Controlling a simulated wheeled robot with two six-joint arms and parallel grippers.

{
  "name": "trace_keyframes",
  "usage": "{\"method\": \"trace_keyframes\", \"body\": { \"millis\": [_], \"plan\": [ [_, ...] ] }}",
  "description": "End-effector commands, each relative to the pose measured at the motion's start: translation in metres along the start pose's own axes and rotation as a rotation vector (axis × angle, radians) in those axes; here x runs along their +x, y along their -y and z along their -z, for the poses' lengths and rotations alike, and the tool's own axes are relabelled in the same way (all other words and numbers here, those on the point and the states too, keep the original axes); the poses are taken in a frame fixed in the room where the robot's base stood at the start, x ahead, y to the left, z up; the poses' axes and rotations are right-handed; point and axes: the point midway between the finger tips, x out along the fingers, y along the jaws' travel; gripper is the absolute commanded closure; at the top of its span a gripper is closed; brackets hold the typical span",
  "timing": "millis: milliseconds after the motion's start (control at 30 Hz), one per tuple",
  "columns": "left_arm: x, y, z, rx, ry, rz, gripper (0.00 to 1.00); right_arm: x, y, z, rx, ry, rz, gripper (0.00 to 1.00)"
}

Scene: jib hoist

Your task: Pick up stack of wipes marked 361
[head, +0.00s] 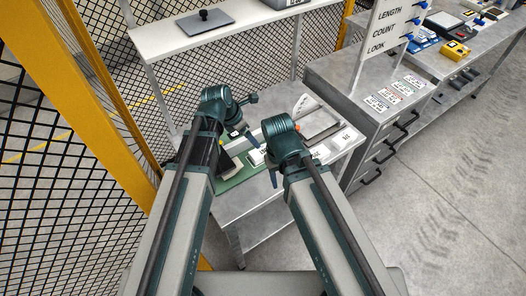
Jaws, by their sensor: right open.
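A small work table (240,205) stands in front of me with white stacks on it. One white stack (343,139) with a dark printed mark sits at its right end. Another white block (256,157) lies between my two grippers. The marks are too small to read, so I cannot tell which stack is 361. My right gripper (273,170) is open over the table, with its wrist hiding part of the top. My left gripper (247,128) is over the table's back left, partly hidden by its own wrist; its jaws are unclear.
A grey tray (318,122) lies at the table's back right. A drawer cabinet (375,125) with labelled cards stands to the right. A shelf (215,32) is behind, and yellow-framed mesh fencing (92,70) is on the left. The floor at right is clear.

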Motion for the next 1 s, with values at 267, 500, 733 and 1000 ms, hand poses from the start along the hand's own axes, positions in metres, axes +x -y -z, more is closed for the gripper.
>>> {"method": "trace_keyframes", "body": {
  "millis": [267, 500, 733, 1000],
  "plan": [
    [0.038, -0.001, 0.002, 0.002, 0.0, 0.0, 0.0, 0.035, 0.003, 0.002, 0.0, 0.0, 0.0, 0.5],
    [0.074, -0.001, 0.002, 0.002, 0.0, -0.001, 0.0, 0.068, 0.006, 0.004, 0.0, 0.0, 0.0, 0.5],
    [0.084, 0.0, 0.0, 0.001, 0.0, -0.001, 0.0, 0.077, 0.007, 0.005, 0.0, 0.0, 0.0, 0.5],
    [0.093, 0.001, 0.001, 0.002, 0.0, -0.001, 0.0, 0.086, 0.008, 0.005, 0.0, 0.0, 0.0, 0.5]
  ]
}}
